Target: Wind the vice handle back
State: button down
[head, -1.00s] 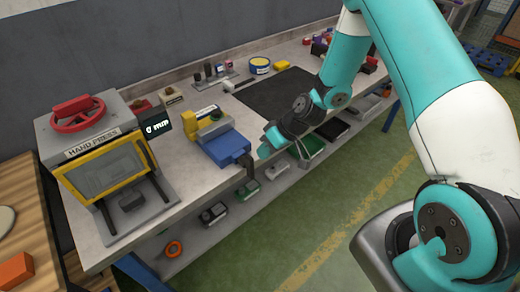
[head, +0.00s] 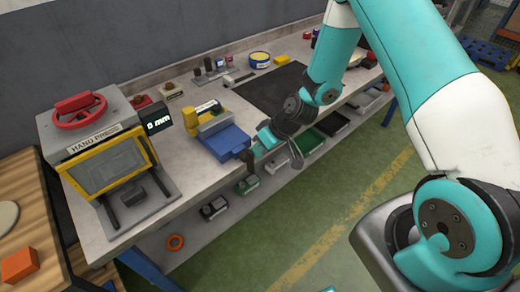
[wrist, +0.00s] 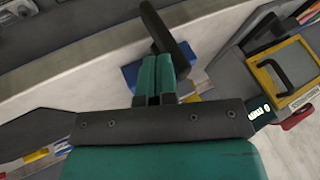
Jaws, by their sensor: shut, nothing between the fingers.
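The vice (head: 228,143) is a blue body with yellow parts at the bench's front edge. Its dark bar handle (head: 247,162) hangs at the front end, over the edge. My gripper (head: 256,150) is right beside the handle on its right in the head view. In the wrist view my gripper (wrist: 158,78) has its teal fingers together, with nothing between them. The dark handle (wrist: 168,35) slants just beyond the fingertips there; whether they touch cannot be told. Part of the blue vice (wrist: 130,73) shows behind the fingers, the rest hidden.
A hand press (head: 105,165) with a red wheel stands left of the vice. A small mm display (head: 157,122) sits between them; its digit is hard to read. A dark mat (head: 272,90) lies behind right. The floor in front is clear.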

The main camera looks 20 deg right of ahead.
jog(key=shift+a+r+h, duration=0.1)
jog(key=shift+a+h, duration=0.05)
jog(key=shift+h, duration=0.25)
